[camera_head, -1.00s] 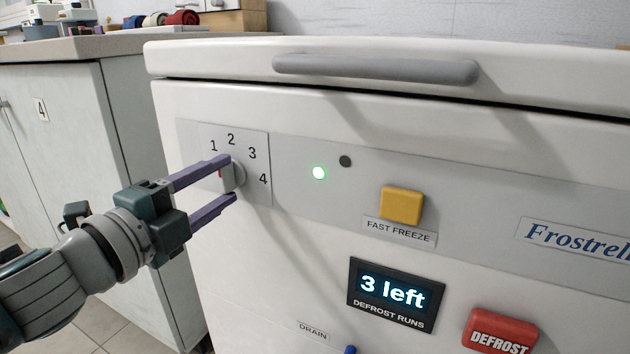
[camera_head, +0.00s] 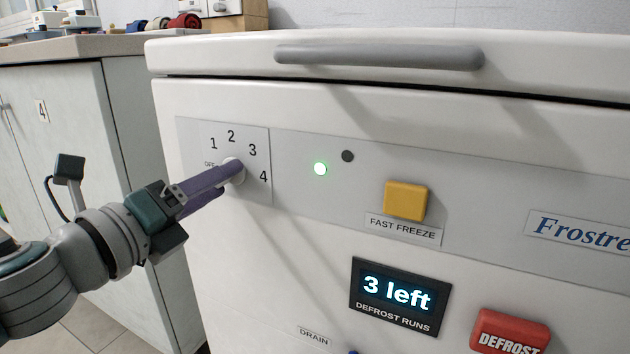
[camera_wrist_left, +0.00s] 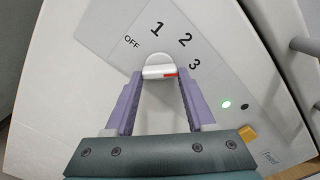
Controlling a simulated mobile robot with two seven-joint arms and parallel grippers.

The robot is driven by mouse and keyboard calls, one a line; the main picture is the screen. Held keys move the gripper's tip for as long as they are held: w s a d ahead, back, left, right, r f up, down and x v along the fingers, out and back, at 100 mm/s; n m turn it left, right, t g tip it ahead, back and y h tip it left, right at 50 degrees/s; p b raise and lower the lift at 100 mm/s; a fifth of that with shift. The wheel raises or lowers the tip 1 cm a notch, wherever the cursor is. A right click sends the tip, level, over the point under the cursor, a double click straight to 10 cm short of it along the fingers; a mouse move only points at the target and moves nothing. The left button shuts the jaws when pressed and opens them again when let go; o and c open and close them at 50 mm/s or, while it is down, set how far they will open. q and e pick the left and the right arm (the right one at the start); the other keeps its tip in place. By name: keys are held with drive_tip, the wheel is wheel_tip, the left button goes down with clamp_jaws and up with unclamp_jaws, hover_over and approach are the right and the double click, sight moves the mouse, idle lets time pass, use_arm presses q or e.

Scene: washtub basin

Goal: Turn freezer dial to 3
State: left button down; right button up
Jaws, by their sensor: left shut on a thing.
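The freezer dial (camera_head: 233,170) is a pale round knob on a light panel marked OFF, 1, 2, 3 and 4. My left gripper (camera_head: 236,170) reaches it from the lower left and is shut on it. In the left wrist view the dial (camera_wrist_left: 158,67) sits between the purple fingertips of the left gripper (camera_wrist_left: 160,76). Its red mark (camera_wrist_left: 170,75) is at the right end of the raised bar, roughly toward the 3 (camera_wrist_left: 194,65). The 4 is not visible there, but shows in the head view (camera_head: 263,176). My right gripper is not in view.
Right of the dial are a lit green lamp (camera_head: 320,168), a dark lamp (camera_head: 347,156) and a yellow FAST FREEZE button (camera_head: 406,201). Lower down are a "3 left" display (camera_head: 398,293) and a red DEFROST button (camera_head: 510,330). The lid handle (camera_head: 380,57) juts out above.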

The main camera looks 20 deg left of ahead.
use_arm(q)
drive_tip(key=shift+m, duration=0.3)
drive_tip(key=shift+c, duration=1.2)
unclamp_jaws()
drive_tip(key=s, duration=1)
drive_tip(key=shift+a, duration=0.4)
drive_tip(key=shift+r, duration=0.1)
